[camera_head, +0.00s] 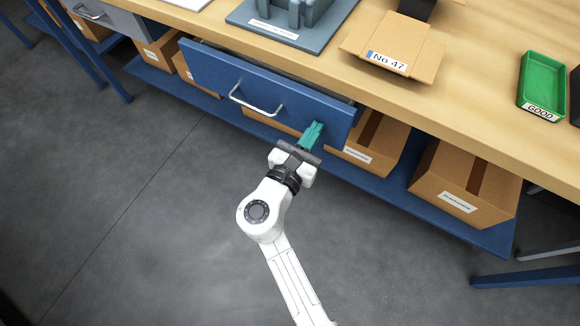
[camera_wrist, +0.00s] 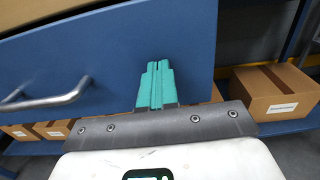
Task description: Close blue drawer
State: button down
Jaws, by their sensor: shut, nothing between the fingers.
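The blue drawer (camera_head: 215,75) sits under the wooden tabletop and is partly pulled out, with a dark gap showing at its top edge. Its silver handle (camera_head: 255,101) is on the front panel, left of my gripper. My gripper (camera_head: 315,127) has teal fingers and is shut and empty. Its fingertips are at the right part of the drawer front; I cannot tell whether they touch it. In the wrist view the fingers (camera_wrist: 157,72) stand in front of the blue panel (camera_wrist: 110,60), with the handle (camera_wrist: 45,99) to their left.
On the tabletop (camera_head: 470,95) are an open cardboard box labelled No 47 (camera_head: 395,45), a green tray labelled GOOD (camera_head: 543,85) and a grey fixture (camera_head: 290,22). Cardboard boxes (camera_head: 465,185) stand on the blue lower shelf (camera_head: 490,238). The grey floor (camera_head: 120,190) in front is clear.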

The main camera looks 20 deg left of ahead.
aim_at(324, 117)
jog(key=w, duration=0.5)
jog(key=shift+w+d+b, duration=0.15)
jog(key=shift+d+b, duration=0.05)
jog(key=shift+b, duration=0.2)
jog(key=shift+w+r, duration=0.15)
jog(key=shift+w, duration=0.3)
